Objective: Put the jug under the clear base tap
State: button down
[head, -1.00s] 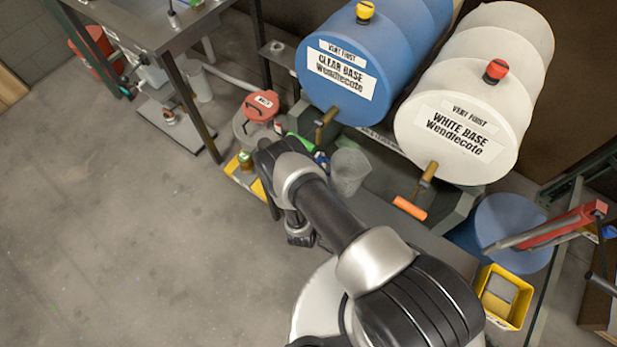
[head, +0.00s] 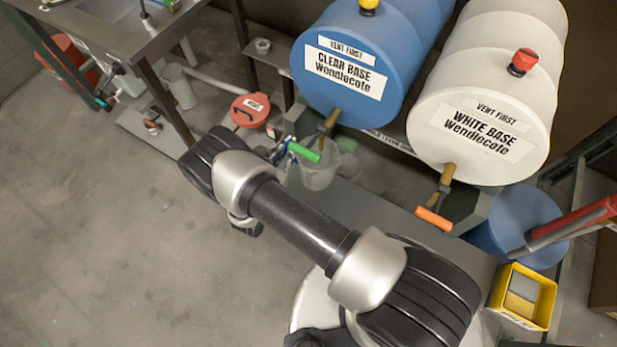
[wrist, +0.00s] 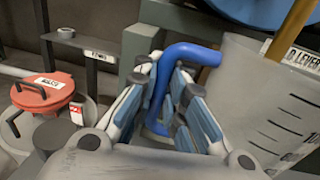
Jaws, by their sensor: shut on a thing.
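The jug (head: 318,174) is translucent with dark graduation marks and stands upright. In the wrist view the jug (wrist: 262,105) fills the right side, and its blue handle (wrist: 190,54) runs between my fingers. My gripper (wrist: 165,100) is shut on that handle. In the head view my arm partly hides the gripper. The clear base tap (head: 327,124) is a brass-coloured spout on the blue drum (head: 345,75), with a green lever (head: 304,152). The jug shows just below this tap; the tap (wrist: 296,25) also shows beyond the jug's rim. Whether the jug rests on something is unclear.
The white base drum (head: 480,115) stands to the right, its tap having an orange lever (head: 433,218). A red-lidded can (head: 250,110) is left of the jug. A yellow bin (head: 523,297) stands at lower right. The floor at left is clear.

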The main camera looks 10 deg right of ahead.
notch_tip(320, 180, down, 9)
jog(key=b, duration=0.3)
jog(key=shift+f, duration=0.15)
jog(key=c, duration=1.7)
grip_release()
jog(key=shift+o, duration=0.2)
jog(key=shift+a, duration=0.1)
jog(key=p+v, duration=0.1)
jog(key=v, duration=1.1)
jog(key=shift+p, duration=0.3)
